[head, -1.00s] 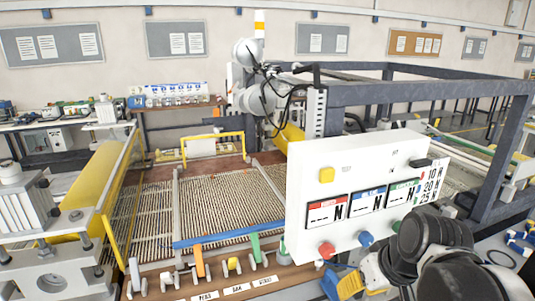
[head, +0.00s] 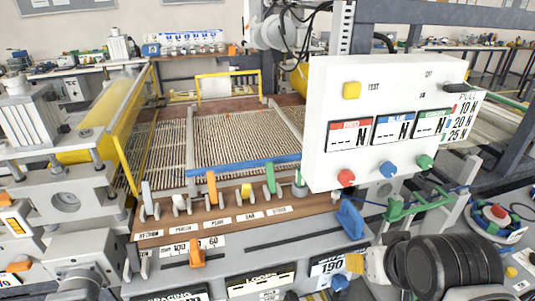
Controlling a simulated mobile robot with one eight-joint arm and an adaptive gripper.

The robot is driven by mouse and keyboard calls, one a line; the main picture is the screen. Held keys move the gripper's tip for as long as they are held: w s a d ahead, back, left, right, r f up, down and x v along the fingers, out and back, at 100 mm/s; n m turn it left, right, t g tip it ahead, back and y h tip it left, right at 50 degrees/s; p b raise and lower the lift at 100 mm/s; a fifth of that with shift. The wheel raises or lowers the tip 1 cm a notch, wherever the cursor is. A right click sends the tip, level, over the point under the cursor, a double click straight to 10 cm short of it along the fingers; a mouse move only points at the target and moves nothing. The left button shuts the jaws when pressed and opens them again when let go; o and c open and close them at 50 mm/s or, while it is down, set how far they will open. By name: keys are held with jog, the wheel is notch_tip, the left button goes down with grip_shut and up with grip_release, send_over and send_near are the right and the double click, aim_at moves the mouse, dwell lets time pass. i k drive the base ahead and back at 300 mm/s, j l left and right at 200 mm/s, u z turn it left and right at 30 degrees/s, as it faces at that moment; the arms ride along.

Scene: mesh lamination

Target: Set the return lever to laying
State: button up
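A row of coloured levers stands on the brown board at the front of the machine. The leftmost, a pale grey lever (head: 147,198), stands nearly upright above a small label that seems to read RETURN (head: 149,236); the print is hard to read. A white lever (head: 180,204), an orange lever (head: 211,187), a yellow lever (head: 246,192) and a green lever (head: 269,177) follow to the right.
A white control box (head: 385,75) with displays and knobs stands above my arm. Another orange lever (head: 197,254) sits below the row.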

aim_at(147, 195)
jog(key=i+u, duration=0.1)
jog(key=u, duration=0.95)
